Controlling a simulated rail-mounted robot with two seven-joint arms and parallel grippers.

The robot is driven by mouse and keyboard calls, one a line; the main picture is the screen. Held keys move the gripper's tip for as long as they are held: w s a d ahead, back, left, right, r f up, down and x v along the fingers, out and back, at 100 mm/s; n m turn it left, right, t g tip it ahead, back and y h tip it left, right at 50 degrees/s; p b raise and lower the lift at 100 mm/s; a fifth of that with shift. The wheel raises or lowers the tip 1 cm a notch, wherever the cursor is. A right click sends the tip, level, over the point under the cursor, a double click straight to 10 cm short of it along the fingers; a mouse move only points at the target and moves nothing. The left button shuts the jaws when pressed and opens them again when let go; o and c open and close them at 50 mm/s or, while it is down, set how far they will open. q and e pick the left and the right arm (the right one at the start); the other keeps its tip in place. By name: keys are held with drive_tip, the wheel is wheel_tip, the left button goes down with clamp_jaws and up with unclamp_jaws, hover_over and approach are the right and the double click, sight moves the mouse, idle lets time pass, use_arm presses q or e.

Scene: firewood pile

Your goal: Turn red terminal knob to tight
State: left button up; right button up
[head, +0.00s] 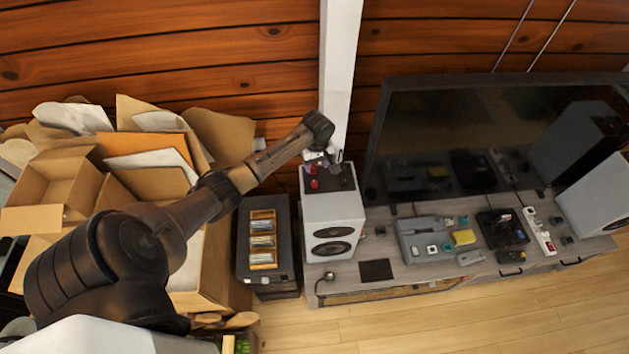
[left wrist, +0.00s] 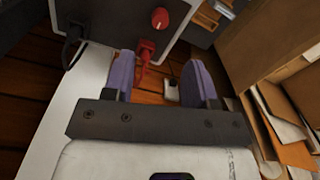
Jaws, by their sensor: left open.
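The red terminal knob (left wrist: 160,17) shows in the left wrist view as a round knob with a pale mark, on the dark panel of the white speaker. A red plug (left wrist: 146,48) sits beside it. In the head view, small red parts (head: 314,184) show on the dark panel of the white speaker (head: 333,212). My left gripper (head: 322,162) is over the panel's far end. In the left wrist view its purple fingers (left wrist: 160,75) are apart with nothing gripped; the knob is beyond the fingertips, apart from them. My right gripper is not in view.
A black plug and cable (left wrist: 73,42) are on the panel's other side. Open cardboard boxes (head: 60,183) crowd the left. A white post (head: 338,70) stands behind the speaker. A large TV (head: 450,130) and a cabinet with devices (head: 400,282) are to the right.

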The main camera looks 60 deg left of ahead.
sight(315, 182)
use_arm(q)
wheel_tip(315, 182, down, 10)
drive_tip(key=shift+s+f+b, duration=0.1)
drive_tip(key=shift+s+b, duration=0.05)
drive_tip(key=shift+b, duration=0.2)
drive_tip(key=c, duration=0.9)
